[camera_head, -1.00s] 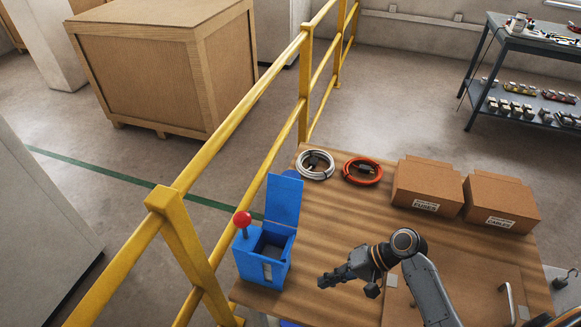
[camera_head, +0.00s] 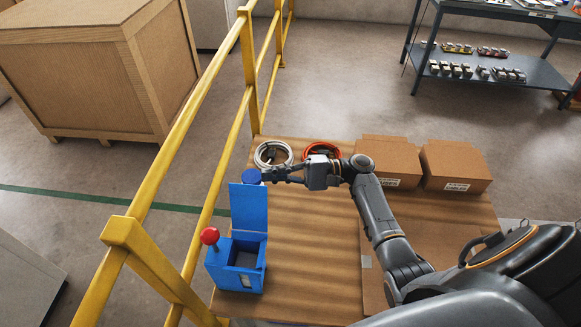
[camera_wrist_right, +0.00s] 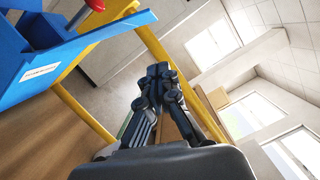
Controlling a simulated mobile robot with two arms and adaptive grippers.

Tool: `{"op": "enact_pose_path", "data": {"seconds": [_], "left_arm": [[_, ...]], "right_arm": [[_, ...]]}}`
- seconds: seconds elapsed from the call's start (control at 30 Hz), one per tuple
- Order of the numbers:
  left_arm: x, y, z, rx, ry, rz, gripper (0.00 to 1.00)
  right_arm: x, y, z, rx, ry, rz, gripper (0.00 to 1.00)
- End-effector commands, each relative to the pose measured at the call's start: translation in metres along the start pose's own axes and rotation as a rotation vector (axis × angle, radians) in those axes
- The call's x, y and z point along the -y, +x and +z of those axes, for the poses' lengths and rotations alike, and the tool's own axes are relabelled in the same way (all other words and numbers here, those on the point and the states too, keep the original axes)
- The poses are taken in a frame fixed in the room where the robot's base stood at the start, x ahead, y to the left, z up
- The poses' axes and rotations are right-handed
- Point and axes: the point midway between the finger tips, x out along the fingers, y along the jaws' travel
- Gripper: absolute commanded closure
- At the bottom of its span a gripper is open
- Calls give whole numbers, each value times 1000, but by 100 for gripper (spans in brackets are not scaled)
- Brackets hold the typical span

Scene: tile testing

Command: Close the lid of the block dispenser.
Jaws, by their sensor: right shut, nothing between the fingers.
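The blue block dispenser (camera_head: 222,270) stands on the wooden table near its left edge, with a red ball knob (camera_head: 209,236) on its left side. Its lid (camera_head: 248,208) is open and stands upright at the back. My right gripper (camera_head: 270,175) is shut and empty, at the top of the lid on its far right side; I cannot tell whether it touches. In the right wrist view the shut fingers (camera_wrist_right: 160,72) point away, and the blue dispenser (camera_wrist_right: 45,65) fills the upper left. My left gripper is not in view.
A yellow railing (camera_head: 185,140) runs along the table's left side. A white cable coil (camera_head: 262,155) and a red cable coil (camera_head: 322,147) lie behind my gripper. Two cardboard boxes (camera_head: 388,160) stand at the back right. The table middle (camera_head: 310,250) is clear.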

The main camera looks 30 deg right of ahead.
Motion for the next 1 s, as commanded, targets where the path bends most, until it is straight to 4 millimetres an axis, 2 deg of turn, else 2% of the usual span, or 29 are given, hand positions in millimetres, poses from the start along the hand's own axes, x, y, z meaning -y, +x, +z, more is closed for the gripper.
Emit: {"op": "enact_pose_path", "data": {"seconds": [0.03,0.13,0.2,0.4,1.0], "left_arm": [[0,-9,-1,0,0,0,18],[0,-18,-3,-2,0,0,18],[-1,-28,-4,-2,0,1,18],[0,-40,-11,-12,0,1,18],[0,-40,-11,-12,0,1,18]], "right_arm": [[5,12,2,1,1,-3,100],[5,32,3,1,1,-2,100],[4,31,16,-1,2,0,100],[2,36,34,-1,-1,1,100],[0,38,39,0,-10,3,100]]}}
